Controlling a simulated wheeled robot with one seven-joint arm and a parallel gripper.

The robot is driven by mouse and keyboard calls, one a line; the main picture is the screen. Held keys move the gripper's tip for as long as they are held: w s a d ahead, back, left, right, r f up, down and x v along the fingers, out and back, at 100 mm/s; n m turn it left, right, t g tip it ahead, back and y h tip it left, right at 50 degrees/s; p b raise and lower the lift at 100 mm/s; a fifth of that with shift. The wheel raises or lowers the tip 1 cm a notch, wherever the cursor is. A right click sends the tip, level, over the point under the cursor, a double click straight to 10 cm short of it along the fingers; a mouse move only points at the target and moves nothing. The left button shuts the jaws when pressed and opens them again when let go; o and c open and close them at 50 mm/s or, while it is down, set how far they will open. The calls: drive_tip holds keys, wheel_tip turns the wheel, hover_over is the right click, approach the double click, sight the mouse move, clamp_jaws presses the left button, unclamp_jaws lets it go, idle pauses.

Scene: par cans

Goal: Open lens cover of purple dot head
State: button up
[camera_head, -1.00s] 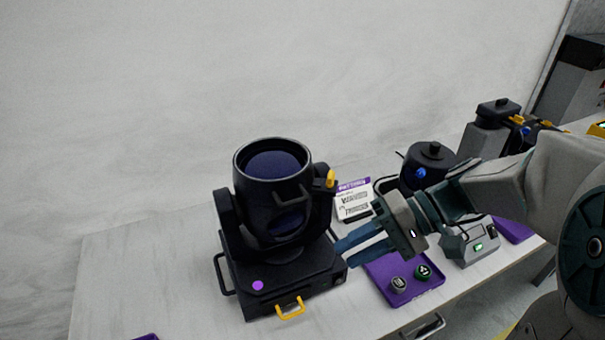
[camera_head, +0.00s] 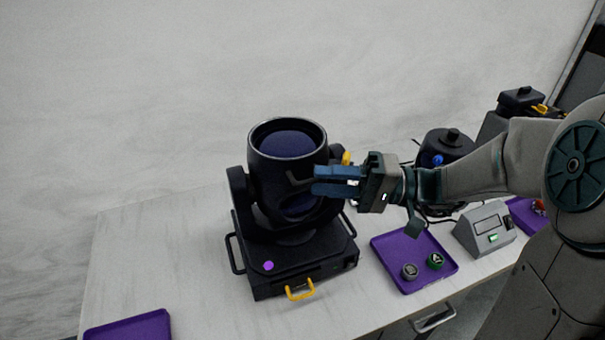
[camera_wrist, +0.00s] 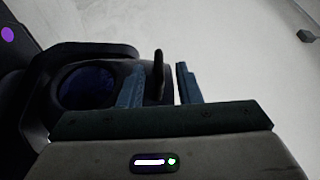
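The purple dot head (camera_head: 254,215) is a black moving-head light standing on the table, with a purple dot (camera_head: 268,266) on its base. Its barrel tilts upward and shows a dark blue round face (camera_head: 287,144) inside the rim. A black angular handle (camera_head: 293,180) sticks out from the barrel's near side. My gripper (camera_head: 316,181) is beside the barrel, fingers pointing left at this handle. In the wrist view, the fingers are apart and a black upright bar (camera_wrist: 158,72) shows between them, with a clear gap to the right finger. Whether the left finger touches it, I cannot tell.
A yellow handle (camera_head: 300,291) is on the base front, and a yellow part (camera_head: 346,158) is by the barrel behind my gripper. A purple tray (camera_head: 395,245) holds two round pieces. A grey box (camera_head: 484,230) and another black light (camera_head: 445,145) stand right. The table's left is mostly clear.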

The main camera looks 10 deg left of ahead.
sight(293, 153)
drive_tip(key=shift+s+a+r, duration=0.1)
drive_tip(key=shift+s+a, duration=0.1)
drive_tip(key=shift+a, duration=1)
drive_tip(key=shift+s+a+r, duration=0.1)
drive_tip(key=shift+s+a, duration=0.1)
drive_tip(key=shift+a, duration=0.95)
